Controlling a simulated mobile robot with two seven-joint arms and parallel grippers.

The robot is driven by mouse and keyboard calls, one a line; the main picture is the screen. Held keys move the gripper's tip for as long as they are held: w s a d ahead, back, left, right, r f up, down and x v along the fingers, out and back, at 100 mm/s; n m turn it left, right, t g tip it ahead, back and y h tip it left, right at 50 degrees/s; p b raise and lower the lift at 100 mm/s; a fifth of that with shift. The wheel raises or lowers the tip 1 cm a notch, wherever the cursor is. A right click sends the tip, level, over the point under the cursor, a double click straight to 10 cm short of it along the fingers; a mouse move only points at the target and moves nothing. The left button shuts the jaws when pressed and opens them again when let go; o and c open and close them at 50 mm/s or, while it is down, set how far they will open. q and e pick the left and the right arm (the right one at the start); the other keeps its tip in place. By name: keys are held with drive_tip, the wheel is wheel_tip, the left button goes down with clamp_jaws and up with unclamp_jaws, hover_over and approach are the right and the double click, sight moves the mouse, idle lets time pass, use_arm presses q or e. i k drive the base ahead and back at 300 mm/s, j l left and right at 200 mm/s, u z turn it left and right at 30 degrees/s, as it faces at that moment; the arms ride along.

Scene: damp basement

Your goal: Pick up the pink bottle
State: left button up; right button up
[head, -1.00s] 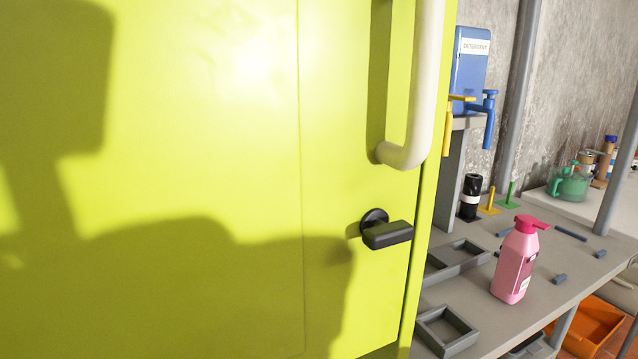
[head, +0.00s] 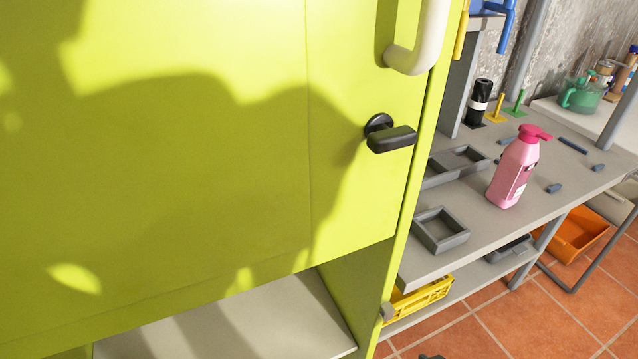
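The pink bottle (head: 514,172) has a darker pink pump top and a label on its side. It stands upright on the grey shelf table (head: 468,236), right of the green cabinet, near the table's front edge. No gripper is clearly in view. A small dark shape shows at the bottom edge, too little of it to identify.
A yellow-green cabinet door (head: 200,180) with a black latch (head: 390,134) and pale handle (head: 410,56) fills the left. Grey trays (head: 441,231) lie left of the bottle. Below are a yellow crate (head: 420,298) and an orange bin (head: 577,234). Tiled floor (head: 530,320) is open at lower right.

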sight(517, 162)
drive_tip(key=z, duration=1.25)
drive_tip(key=i+l, duration=0.1)
drive_tip(key=l, duration=0.45)
drive_tip(key=i+l+u, duration=0.15)
drive_tip(key=l, duration=0.95)
drive_tip(key=i+u, duration=0.05)
